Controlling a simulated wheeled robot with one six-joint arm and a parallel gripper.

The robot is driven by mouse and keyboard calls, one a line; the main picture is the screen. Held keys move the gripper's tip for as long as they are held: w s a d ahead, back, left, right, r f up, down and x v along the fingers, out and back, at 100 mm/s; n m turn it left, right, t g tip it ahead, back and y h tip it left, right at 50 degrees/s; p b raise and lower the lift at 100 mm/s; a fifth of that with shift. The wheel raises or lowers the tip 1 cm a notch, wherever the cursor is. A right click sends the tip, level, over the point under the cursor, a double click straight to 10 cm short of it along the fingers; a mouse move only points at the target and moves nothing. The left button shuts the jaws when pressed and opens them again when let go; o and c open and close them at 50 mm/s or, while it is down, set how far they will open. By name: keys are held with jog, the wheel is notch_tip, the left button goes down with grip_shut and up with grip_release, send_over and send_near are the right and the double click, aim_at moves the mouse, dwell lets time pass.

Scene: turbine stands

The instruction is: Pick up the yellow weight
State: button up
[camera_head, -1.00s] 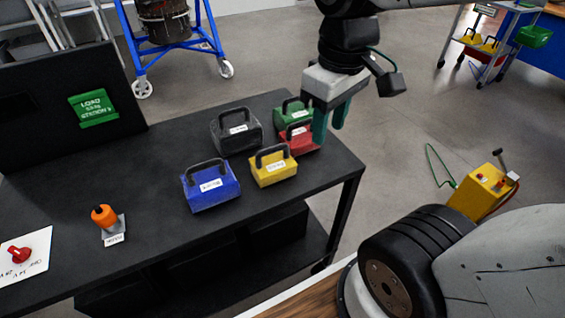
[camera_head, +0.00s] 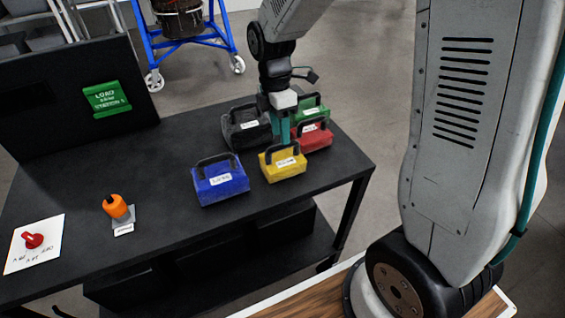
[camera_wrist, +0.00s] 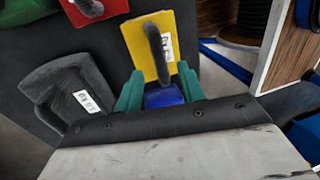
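The yellow weight (camera_head: 288,169) is a block with a dark arched handle and a white label, at the right front of the group on the dark table. It also shows at the top centre of the wrist view (camera_wrist: 141,45). My gripper (camera_head: 281,138) is low over the table, at the back of the yellow weight's handle. In the wrist view its green fingers (camera_wrist: 160,75) are apart, with the near end of the handle appearing between or just beyond their tips. I cannot tell whether they touch it. The fingertips are partly hidden in the head view.
The blue weight (camera_head: 219,184) stands left of the yellow one, the black weight (camera_head: 246,130) behind left, the red weight (camera_head: 314,141) behind right, and the green weight (camera_head: 313,112) farther back. An orange-handled item (camera_head: 117,207) and red knob (camera_head: 33,240) are at left. The table's front middle is clear.

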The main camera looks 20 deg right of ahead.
aim_at(283, 157)
jog(key=f, duration=0.2)
jog(key=s+f, duration=0.1)
jog(key=f, duration=0.2)
jog(key=shift+d, duration=0.1)
grip_shut()
